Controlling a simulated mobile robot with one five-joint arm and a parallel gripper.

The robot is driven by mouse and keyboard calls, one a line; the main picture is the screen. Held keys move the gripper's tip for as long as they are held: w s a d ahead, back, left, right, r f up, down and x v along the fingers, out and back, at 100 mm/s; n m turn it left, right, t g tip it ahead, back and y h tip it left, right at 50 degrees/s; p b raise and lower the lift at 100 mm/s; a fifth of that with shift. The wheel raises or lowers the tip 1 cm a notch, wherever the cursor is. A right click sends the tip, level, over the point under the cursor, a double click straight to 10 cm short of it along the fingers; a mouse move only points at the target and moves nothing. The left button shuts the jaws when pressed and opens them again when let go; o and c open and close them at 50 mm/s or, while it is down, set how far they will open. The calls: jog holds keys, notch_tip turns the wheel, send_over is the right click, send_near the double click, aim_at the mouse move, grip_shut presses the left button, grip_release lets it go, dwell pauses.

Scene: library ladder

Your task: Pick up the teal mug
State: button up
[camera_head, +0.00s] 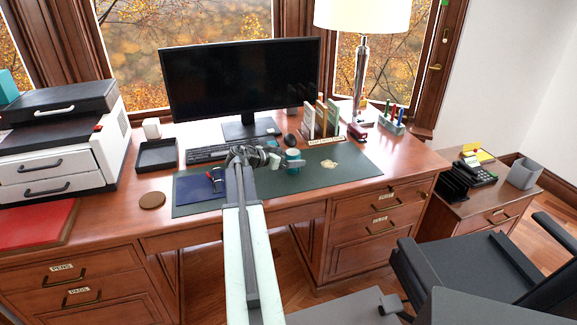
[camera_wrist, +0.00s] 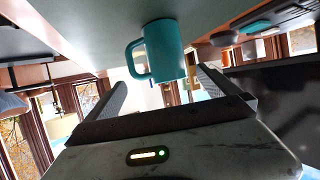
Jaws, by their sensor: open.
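The teal mug (camera_head: 292,154) stands on the dark green desk mat (camera_head: 345,172), just right of my gripper (camera_head: 256,157) in the head view. In the wrist view, which is turned over, the teal mug (camera_wrist: 166,50) shows with its handle to the left. My gripper (camera_wrist: 163,78) is open, with one finger on each side of the picture and the mug beyond and between the fingertips. No contact with the mug is visible. My arm hides part of the mat and keyboard in the head view.
A monitor (camera_head: 240,77) and keyboard (camera_head: 210,152) stand behind my gripper. A book holder (camera_head: 322,122), red stapler (camera_head: 357,131) and lamp (camera_head: 361,70) are to the right. A blue folder (camera_head: 197,189) lies left. The mat's right part is mostly clear.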

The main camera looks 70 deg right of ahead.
aim_at(299, 152)
jog(key=shift+s+d+f+b, duration=0.15)
jog(key=shift+d+f+b, duration=0.3)
jog(key=shift+d, duration=0.45)
jog(key=b+x, duration=0.1)
jog(key=x, duration=0.4)
jog(key=shift+s+d+r, duration=0.15)
jog(key=shift+r, duration=0.1)
jog(key=c, duration=1.6)
jog(key=shift+o, duration=0.2)
jog(key=shift+r+p, duration=0.5)
jog(key=shift+r, duration=0.1)
notch_tip(299, 152, up, 3)
jog(key=p, duration=0.3)
jog(key=s+a, duration=0.1)
jog(key=a, duration=1.5)
jog(key=shift+s+r+p, duration=0.3)
jog(key=shift+r+p, duration=0.1)
